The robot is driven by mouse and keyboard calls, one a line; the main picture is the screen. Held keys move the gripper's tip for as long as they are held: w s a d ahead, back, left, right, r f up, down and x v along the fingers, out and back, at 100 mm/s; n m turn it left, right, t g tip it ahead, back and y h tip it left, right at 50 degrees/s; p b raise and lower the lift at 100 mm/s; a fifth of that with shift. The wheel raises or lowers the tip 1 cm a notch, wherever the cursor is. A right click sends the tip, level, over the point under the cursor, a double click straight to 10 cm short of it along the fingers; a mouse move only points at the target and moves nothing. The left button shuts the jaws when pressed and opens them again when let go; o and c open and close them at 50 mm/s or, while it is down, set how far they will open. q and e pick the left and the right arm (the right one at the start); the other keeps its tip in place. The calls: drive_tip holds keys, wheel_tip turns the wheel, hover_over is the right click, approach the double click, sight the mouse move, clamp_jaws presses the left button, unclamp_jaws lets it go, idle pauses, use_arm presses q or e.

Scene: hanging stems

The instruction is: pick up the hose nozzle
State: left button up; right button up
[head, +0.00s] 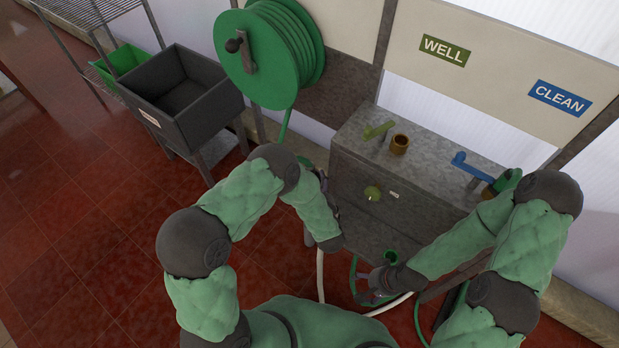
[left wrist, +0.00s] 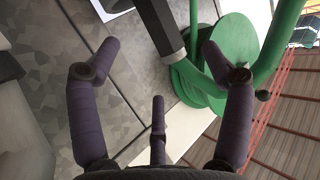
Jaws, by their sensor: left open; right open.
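A green hose with a reel (head: 283,52) hangs on the wall, and the hose runs down behind my left arm.
The grey cabinet (head: 350,160) bears a brass-coloured ring (head: 399,144), a green handle (head: 378,130) and a blue lever (head: 476,167). Signs read WELL (head: 444,50) and CLEAN (head: 560,97). A dark sink (head: 202,112) stands left. The red tiled floor (head: 75,220) is clear at left.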

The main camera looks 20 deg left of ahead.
sight(312, 170)
use_arm(q)
drive_tip(key=b+x, duration=0.3)
drive_tip(key=x, duration=0.5)
drive_tip(key=shift+w+f, duration=0.2)
drive_tip(key=shift+r, duration=0.1)
drive_tip(key=c, duration=1.3)
